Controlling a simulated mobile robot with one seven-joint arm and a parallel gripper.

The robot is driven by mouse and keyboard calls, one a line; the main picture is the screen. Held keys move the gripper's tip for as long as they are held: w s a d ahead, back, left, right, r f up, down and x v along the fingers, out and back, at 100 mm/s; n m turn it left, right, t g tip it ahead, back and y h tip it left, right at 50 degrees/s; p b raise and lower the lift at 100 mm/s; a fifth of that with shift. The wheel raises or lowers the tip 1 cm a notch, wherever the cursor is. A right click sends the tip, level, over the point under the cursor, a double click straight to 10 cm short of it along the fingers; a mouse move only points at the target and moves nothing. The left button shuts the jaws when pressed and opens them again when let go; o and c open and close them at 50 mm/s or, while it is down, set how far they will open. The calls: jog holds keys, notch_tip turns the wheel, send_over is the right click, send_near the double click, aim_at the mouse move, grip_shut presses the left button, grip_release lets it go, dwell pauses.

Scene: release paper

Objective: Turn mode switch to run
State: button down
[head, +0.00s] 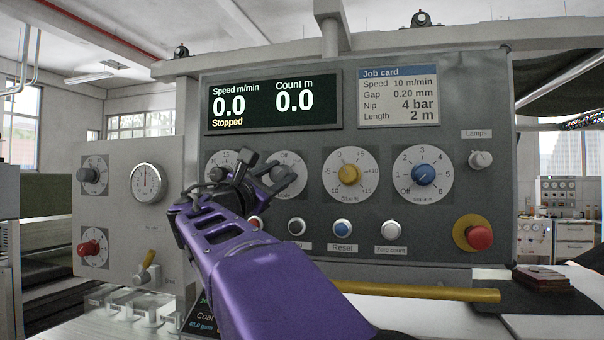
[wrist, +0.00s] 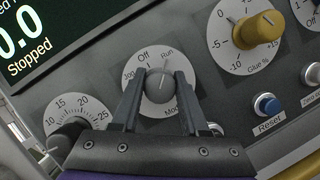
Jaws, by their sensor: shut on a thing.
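The mode switch is a round grey knob (wrist: 160,88) on a white dial (wrist: 151,103) marked Jog, Off, Run and Mode. In the wrist view my gripper (wrist: 158,80) has one dark finger on each side of the knob and is shut on it. In the head view my gripper (head: 273,174) reaches the panel in front of the mode dial (head: 291,158) and hides most of the knob. The display (head: 274,101) reads 0.0 for both values and Stopped.
A yellow glue knob (head: 349,174) and a blue knob (head: 424,173) are right of the mode dial. Below are a Reset button (head: 342,228), a Zero count button (head: 390,229) and a red emergency button (head: 478,237). A yellow bar (head: 420,291) runs along the bottom.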

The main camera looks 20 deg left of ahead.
jog(key=shift+c, duration=2.1)
grip_release()
jog(key=b+v, duration=0.3)
jog(key=v, duration=1.4)
jog(key=shift+s+f, duration=0.15)
